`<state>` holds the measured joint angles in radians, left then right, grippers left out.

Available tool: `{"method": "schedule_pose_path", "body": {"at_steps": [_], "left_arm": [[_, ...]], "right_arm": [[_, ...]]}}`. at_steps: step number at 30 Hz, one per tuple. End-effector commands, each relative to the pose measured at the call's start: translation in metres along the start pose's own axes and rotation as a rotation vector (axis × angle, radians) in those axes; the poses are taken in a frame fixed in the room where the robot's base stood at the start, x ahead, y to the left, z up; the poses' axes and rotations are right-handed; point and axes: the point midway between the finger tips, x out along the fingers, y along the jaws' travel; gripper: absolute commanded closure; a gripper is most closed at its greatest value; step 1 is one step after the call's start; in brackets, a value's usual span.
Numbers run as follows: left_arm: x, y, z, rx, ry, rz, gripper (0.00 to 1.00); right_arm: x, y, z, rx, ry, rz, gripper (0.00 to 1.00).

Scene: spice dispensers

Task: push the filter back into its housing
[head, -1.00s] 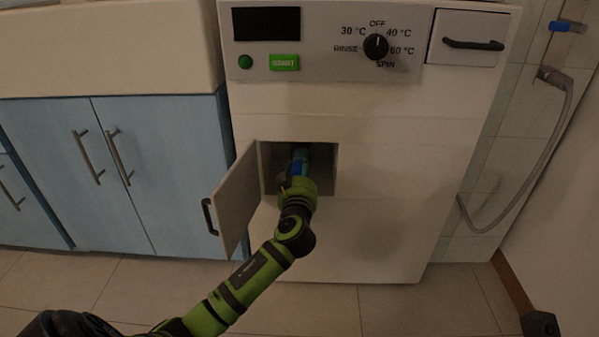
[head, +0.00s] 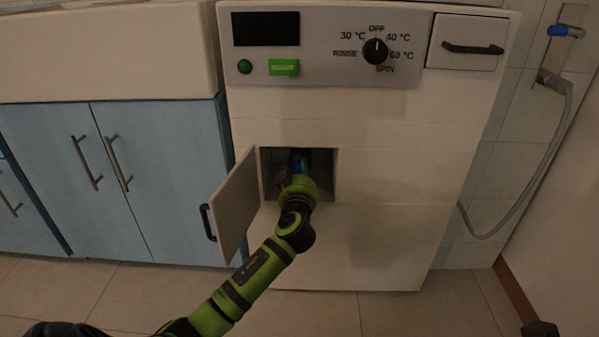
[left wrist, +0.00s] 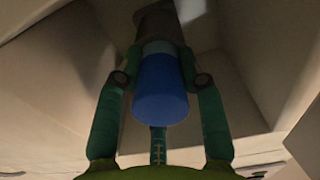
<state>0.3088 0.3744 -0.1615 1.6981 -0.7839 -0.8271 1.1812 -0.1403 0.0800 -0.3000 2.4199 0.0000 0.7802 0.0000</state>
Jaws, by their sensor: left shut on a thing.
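The filter has a blue cylindrical end (left wrist: 160,90) with a paler blue band behind it. In the head view its blue part (head: 300,163) shows inside the open compartment of the white machine. My left gripper (left wrist: 160,76) is shut on the filter, one finger on each side of it. In the head view the gripper (head: 299,174) reaches into the compartment and hides most of the filter. A grey-brown round part (left wrist: 157,24) lies beyond the blue end; whether it is the housing or the filter's body I cannot tell.
The compartment door (head: 236,205) stands open to the left of my arm. The compartment walls (left wrist: 245,75) are close around the gripper. Blue cupboards (head: 160,180) stand at the left, and a grey hose (head: 528,190) hangs at the right. The floor in front is clear.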

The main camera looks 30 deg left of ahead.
Motion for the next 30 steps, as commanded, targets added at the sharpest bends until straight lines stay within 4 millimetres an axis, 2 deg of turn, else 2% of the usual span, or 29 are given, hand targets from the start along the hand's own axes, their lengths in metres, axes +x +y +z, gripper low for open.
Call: {"method": "schedule_pose_path", "body": {"at_steps": [7, 8, 9, 10, 22, 26, 30], "left_arm": [[0.004, 0.000, -0.001, -0.001, 0.001, 0.000, 0.99], [0.004, 0.000, -0.001, -0.001, 0.001, 0.000, 0.57], [0.004, 0.000, -0.001, -0.001, 0.001, 0.000, 0.41], [0.004, 0.000, -0.001, -0.001, 0.001, 0.000, 0.33], [0.000, 0.001, 0.001, -0.001, -0.001, 0.001, 0.33], [-0.016, 0.001, 0.002, -0.001, -0.002, 0.004, 0.33], [-0.046, 0.001, 0.002, -0.004, -0.003, 0.004, 0.33]], "right_arm": [[-0.002, 0.000, 0.000, 0.000, 0.000, 0.000, 1.00], [-0.002, 0.000, 0.000, 0.000, 0.000, 0.000, 1.00], [-0.002, 0.000, 0.000, 0.000, 0.000, 0.000, 1.00], [-0.002, 0.000, 0.000, 0.000, 0.000, 0.000, 1.00], [-0.002, 0.000, 0.000, 0.000, 0.000, 0.000, 1.00], [-0.002, 0.000, 0.000, 0.000, 0.000, 0.000, 1.00], [-0.002, 0.000, 0.000, 0.000, 0.000, 0.000, 1.00]]}}
